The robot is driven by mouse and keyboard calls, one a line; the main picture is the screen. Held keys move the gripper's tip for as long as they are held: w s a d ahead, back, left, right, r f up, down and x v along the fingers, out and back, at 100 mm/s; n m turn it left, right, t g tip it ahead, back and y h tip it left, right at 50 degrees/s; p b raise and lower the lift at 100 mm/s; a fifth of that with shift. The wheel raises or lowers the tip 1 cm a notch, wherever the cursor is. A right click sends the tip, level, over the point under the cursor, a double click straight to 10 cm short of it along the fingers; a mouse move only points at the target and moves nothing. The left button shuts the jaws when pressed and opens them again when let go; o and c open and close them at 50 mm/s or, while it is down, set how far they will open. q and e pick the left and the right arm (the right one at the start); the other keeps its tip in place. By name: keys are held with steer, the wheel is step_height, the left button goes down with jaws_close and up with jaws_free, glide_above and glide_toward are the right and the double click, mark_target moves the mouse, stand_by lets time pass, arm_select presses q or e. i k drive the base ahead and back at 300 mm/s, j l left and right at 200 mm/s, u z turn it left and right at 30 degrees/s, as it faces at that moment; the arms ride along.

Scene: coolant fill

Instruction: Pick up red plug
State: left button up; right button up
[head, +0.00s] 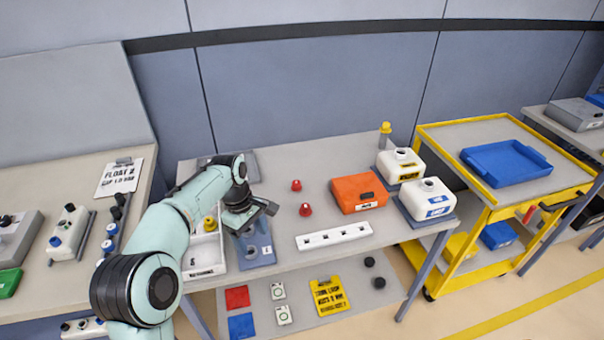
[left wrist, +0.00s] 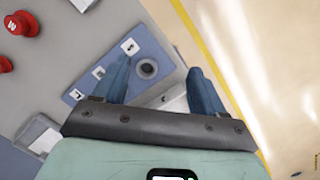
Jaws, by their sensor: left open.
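Two red plugs stand upright on the grey bench, the farther one (head: 296,185) behind the nearer one (head: 305,210). In the left wrist view they show at the left edge, one marked with a white letter (left wrist: 22,23) and the other partly cut off (left wrist: 4,64). My left gripper (head: 262,213) is open and empty, left of both plugs and above a blue-grey plate (head: 262,257). In the left wrist view its two blue fingers (left wrist: 159,66) straddle a dark round socket (left wrist: 147,69) on that plate. My right gripper is out of view.
A white tray (head: 204,272) is left of the plate. A white strip with holes (head: 335,236) lies at the bench front. An orange box (head: 360,193) and white jugs (head: 400,165) stand to the right. The bench around the plugs is clear.

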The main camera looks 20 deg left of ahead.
mark_target(296, 186)
steer(key=i, duration=1.15)
